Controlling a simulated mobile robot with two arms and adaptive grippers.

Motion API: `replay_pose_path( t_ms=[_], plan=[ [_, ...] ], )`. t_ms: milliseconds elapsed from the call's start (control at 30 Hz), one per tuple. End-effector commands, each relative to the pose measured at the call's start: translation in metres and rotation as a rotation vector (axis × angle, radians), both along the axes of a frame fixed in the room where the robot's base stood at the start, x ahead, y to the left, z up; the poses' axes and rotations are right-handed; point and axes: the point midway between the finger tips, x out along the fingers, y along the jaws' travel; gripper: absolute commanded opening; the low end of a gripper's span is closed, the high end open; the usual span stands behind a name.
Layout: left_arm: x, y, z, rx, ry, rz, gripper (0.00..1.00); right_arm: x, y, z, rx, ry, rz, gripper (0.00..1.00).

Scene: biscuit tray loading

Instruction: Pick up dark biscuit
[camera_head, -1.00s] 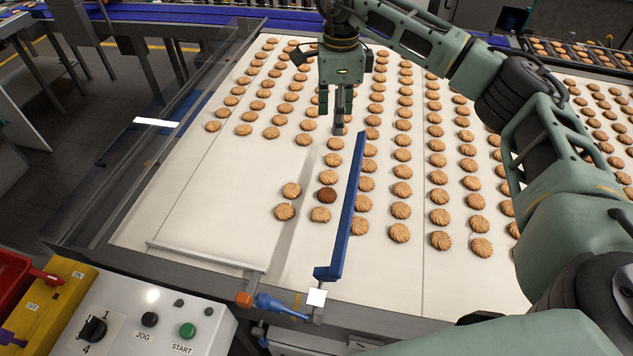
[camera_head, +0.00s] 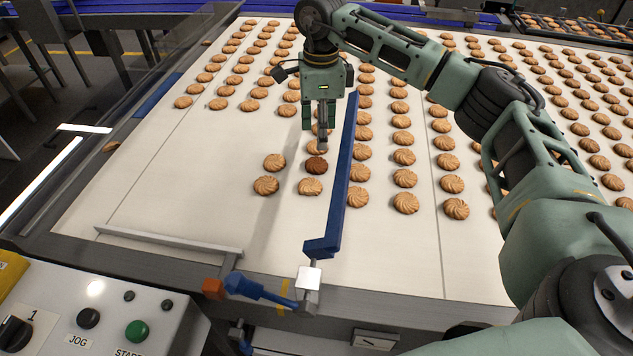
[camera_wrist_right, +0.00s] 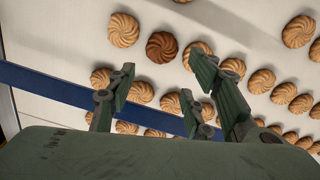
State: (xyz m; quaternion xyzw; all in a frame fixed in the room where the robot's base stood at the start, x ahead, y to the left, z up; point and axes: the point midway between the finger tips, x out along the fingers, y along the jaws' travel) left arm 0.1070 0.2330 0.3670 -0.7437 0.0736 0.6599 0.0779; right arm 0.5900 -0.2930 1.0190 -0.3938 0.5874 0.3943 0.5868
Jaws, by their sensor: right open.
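The dark biscuit (camera_head: 315,165) lies on the white belt (camera_head: 190,165), browner than the pale biscuits around it. In the right wrist view the dark biscuit (camera_wrist_right: 162,47) lies beyond the fingertips, roughly in line with the space between them. My right gripper (camera_head: 316,143) points down just behind the dark biscuit in the head view. How high the fingertips are above the belt is hard to tell. My left gripper is not in view.
Pale biscuits (camera_head: 274,162) and (camera_head: 266,186) lie just left of the dark one, with another (camera_head: 311,186) just in front. A blue guide bar (camera_head: 338,185) runs close along its right. Rows of biscuits fill the right. The belt at front left is bare.

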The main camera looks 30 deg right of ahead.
Motion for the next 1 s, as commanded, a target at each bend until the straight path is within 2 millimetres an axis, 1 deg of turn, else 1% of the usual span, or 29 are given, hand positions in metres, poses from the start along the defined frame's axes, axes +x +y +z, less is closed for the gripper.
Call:
replay_pose_path(
  t_ms=[33, 133, 400, 567, 600, 700, 800, 1000],
  plan=[
    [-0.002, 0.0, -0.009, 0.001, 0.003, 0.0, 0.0, 0.0, 0.0, -0.008, 0.001, -0.001, 0.0, 0.47],
    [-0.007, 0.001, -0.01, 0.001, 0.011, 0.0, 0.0, 0.0, 0.0, -0.014, 0.0, 0.0, 0.0, 0.47],
    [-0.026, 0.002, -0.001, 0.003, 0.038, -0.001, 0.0, 0.0, 0.002, -0.04, 0.0, 0.002, 0.0, 0.47],
    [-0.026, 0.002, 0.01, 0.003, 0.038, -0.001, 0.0, 0.0, 0.009, -0.062, 0.0, 0.004, 0.002, 0.47],
    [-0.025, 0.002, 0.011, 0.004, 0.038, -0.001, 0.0, 0.001, 0.009, -0.069, 0.0, 0.003, 0.001, 0.47],
    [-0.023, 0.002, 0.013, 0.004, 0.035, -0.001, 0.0, 0.001, 0.008, -0.081, 0.0, 0.001, 0.0, 0.47],
    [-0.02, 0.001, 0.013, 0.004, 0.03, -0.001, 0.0, 0.001, 0.008, -0.087, -0.001, 0.0, 0.0, 0.47],
    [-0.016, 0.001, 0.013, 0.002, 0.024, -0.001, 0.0, 0.001, 0.008, -0.088, 0.0, 0.0, 0.0, 0.47]
  ],
)
